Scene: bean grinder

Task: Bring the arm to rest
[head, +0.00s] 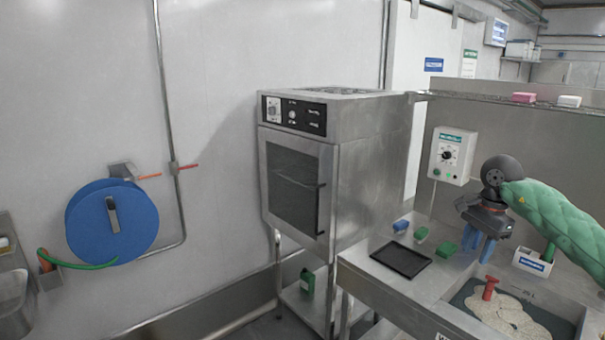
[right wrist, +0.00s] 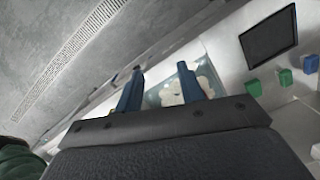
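My right arm, in a green quilted sleeve, comes in from the right in the head view. Its gripper (head: 480,244) hangs above the steel counter, with its blue fingers pointing down. In the right wrist view the two blue fingers (right wrist: 161,82) stand apart with nothing between them, so the gripper is open and empty. It is above and apart from the things on the counter. My left arm and gripper are not in view.
The steel counter (head: 388,287) holds a black tray (head: 401,258), a blue block (head: 401,226) and green blocks (head: 446,249). A sunken basin holds a beige heap (head: 507,314) and a red piece (head: 490,287). A wall control box (head: 452,155) is behind the gripper. An oven (head: 340,170) stands left.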

